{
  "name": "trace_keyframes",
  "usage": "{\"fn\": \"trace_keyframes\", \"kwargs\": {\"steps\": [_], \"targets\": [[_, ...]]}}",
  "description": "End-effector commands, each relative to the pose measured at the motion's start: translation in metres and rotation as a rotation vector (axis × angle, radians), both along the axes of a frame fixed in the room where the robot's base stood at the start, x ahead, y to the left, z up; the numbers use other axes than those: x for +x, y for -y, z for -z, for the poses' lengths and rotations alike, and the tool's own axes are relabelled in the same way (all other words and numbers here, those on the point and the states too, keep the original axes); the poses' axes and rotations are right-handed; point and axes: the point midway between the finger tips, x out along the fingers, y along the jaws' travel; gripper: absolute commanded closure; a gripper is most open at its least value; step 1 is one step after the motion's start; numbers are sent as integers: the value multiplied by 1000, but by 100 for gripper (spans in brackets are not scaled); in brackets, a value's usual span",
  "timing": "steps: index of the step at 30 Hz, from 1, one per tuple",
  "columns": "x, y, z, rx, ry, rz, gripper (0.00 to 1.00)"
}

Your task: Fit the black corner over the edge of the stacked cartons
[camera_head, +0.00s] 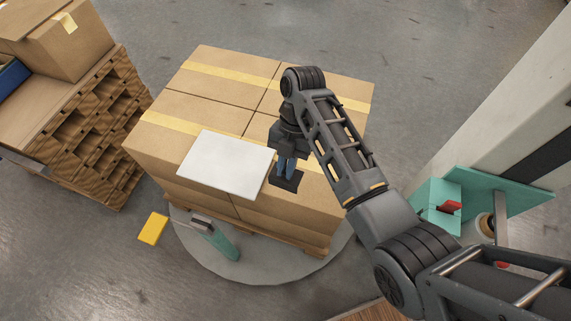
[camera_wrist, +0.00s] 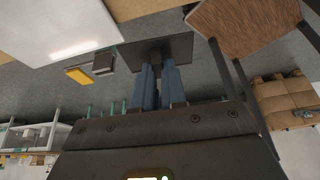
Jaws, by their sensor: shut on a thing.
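The black corner (camera_head: 289,183) is a small dark plate at the tips of my gripper (camera_head: 286,168). My gripper is shut on it with two blue fingers. In the wrist view the black corner (camera_wrist: 182,46) shows as a flat dark plate across the fingertips (camera_wrist: 157,62). In the head view it appears over the near right part of the top of the stacked cartons (camera_head: 150,140), just right of a white sheet. I cannot tell whether it touches the cartons. My arm hides part of the stack's right side.
The white sheet (camera_head: 226,163) lies on the cartons' top. The stack stands on a round grey plate (camera_head: 300,272). A wooden pallet rack (camera_head: 100,150) stands left, teal equipment (camera_head: 440,205) right.

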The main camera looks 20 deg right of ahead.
Motion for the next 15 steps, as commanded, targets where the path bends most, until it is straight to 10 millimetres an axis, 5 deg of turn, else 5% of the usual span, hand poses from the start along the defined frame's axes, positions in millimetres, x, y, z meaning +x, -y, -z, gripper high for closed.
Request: {"fn": "trace_keyframes", "kwargs": {"steps": [15], "targets": [[-2,-3,22,-1,-1,-69,100]]}}
